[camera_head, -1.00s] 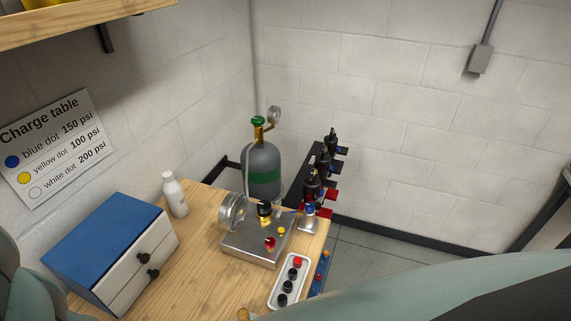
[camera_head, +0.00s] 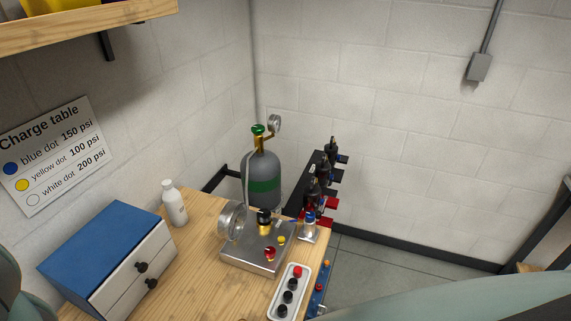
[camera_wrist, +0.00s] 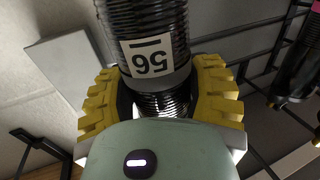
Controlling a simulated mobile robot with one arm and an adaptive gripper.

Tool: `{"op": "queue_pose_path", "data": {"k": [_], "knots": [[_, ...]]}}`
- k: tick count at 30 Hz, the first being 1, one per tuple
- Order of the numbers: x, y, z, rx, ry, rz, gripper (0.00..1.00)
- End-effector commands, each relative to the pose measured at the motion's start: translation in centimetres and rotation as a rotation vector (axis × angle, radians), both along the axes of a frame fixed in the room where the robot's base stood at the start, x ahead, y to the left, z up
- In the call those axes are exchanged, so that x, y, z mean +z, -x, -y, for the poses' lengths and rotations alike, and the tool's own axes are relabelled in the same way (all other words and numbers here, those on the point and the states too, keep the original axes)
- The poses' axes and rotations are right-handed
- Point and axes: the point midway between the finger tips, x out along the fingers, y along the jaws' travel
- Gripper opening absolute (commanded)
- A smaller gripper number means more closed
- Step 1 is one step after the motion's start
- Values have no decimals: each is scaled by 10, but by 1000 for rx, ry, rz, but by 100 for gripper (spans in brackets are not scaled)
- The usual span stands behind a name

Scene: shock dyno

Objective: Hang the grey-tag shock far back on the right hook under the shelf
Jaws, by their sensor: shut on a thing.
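In the wrist view my gripper (camera_wrist: 162,98), with yellow ridged fingers, is shut on a dark shock (camera_wrist: 145,22) with a coiled spring. A white label (camera_wrist: 151,58) with a number, apparently upside down, is on its body above the fingers. No grey tag shows on this part of it. Other dark shock-like bodies (camera_wrist: 302,65) hang at the right of the wrist view, one with a pink band at the picture's top edge. The wooden shelf (camera_head: 90,24) is at the upper left of the head view. No hook under it can be made out. My gripper is outside the head view.
The wooden bench (camera_head: 190,262) holds a blue-topped drawer box (camera_head: 98,240), a white bottle (camera_head: 174,205), a metal fixture (camera_head: 258,255) and a tray of knobs (camera_head: 290,290). A grey-green gas cylinder (camera_head: 263,180) and a black rack (camera_head: 318,160) stand behind. Floor is clear at right.

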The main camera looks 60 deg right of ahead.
Motion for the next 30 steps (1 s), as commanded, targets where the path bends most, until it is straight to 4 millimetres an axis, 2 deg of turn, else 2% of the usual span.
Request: {"op": "queue_pose_path", "data": {"k": [1, 29, 30], "knots": [[4, -1, 0, 0, -4, 9, 12], [2, -1, 0, 0, -5, 10, 12], [2, -1, 0, 0, -5, 10, 62]]}}
